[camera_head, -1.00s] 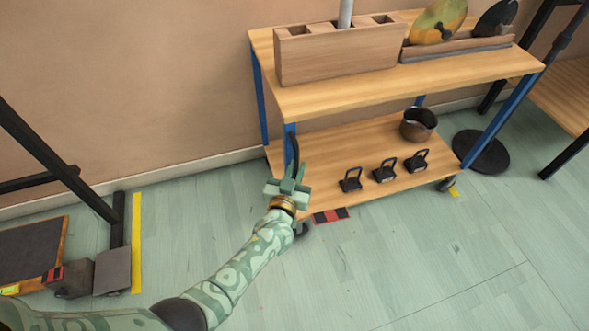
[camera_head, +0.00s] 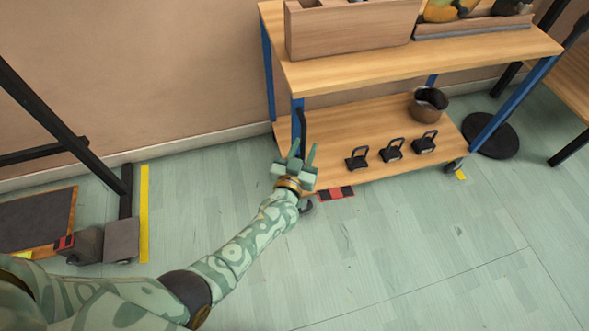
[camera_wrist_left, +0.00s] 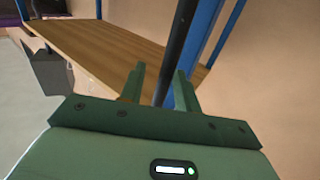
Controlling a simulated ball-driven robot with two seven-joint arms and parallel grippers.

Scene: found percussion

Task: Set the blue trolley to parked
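The blue trolley (camera_head: 400,66) has blue posts and two wooden shelves and stands near the wall. Its black upright handle (camera_head: 303,124) is at its left end; it also shows in the left wrist view (camera_wrist_left: 174,52). My left gripper (camera_head: 302,157) is at this handle, below the top shelf. The trolley's right front caster (camera_head: 453,166) shows; the left one is partly hidden. My right gripper is not in view.
A red-and-black floor mark (camera_head: 337,193) lies by the trolley's left front corner, a yellow one (camera_head: 461,174) by its right caster. A yellow strip (camera_head: 144,213) lies left on open floor. Black clamps and a pot (camera_head: 428,104) stand on the lower shelf.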

